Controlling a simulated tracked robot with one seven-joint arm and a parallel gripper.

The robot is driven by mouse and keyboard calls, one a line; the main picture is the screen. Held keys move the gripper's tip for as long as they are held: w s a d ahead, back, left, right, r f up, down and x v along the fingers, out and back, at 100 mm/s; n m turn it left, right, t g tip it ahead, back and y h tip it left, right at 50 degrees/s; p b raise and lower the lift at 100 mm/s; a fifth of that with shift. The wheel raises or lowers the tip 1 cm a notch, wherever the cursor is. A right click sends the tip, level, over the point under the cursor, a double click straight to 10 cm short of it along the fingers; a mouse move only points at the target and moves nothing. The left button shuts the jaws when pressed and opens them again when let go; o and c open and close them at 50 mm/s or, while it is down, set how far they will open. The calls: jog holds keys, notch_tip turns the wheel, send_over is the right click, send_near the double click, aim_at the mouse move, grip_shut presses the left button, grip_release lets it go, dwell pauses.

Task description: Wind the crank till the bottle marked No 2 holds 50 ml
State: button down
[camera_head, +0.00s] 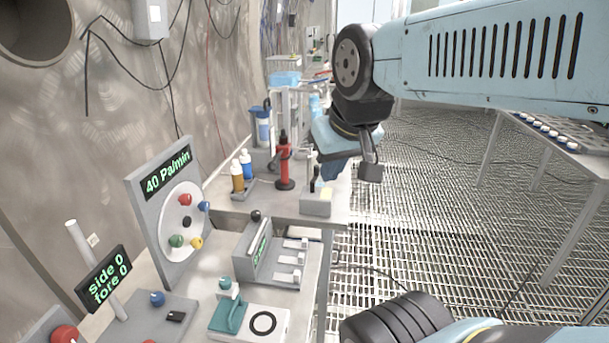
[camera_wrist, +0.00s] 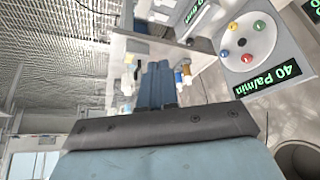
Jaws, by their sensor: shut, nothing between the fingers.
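My gripper (camera_head: 333,172) hangs over the far bench, above and right of the small bottles. In the wrist view its two blue fingers (camera_wrist: 158,85) lie side by side, shut and empty. A brown bottle (camera_head: 237,180) and a blue bottle (camera_head: 246,165), both with pale tops, stand on the far bench. I can read no No 2 mark or ml level on either. A red upright device (camera_head: 284,165) stands right of them. I cannot make out a crank for certain; my arm hides part of the bench behind it.
A grey panel reading 40 Pa/min (camera_head: 165,175) carries a white disc with coloured knobs. A side/fore display (camera_head: 105,278), a teal device (camera_head: 230,310) and a grey slotted unit (camera_head: 275,255) occupy the near bench. Grating floor (camera_head: 430,200) lies open at right, before another table (camera_head: 560,135).

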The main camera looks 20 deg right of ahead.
jog(key=c, duration=1.6)
grip_release()
jog(key=shift+w+r, duration=0.15)
jog(key=o, duration=0.6)
jog(key=w+d+r+g, duration=0.1)
jog(key=w+r, duration=0.1)
jog(key=w, duration=0.8)
jog(key=shift+w+d+r+g+h, duration=0.3)
jog(key=shift+d+r+g+h, duration=0.05)
jog(key=shift+r+g+h, duration=0.05)
jog(key=g, duration=0.4)
send_over(316, 166)
notch_tip(316, 166, down, 13)
jog(key=shift+n+y, duration=0.4)
notch_tip(316, 166, down, 13)
jog(key=shift+w+d, duration=0.1)
jog(key=shift+c, duration=0.3)
grip_shut()
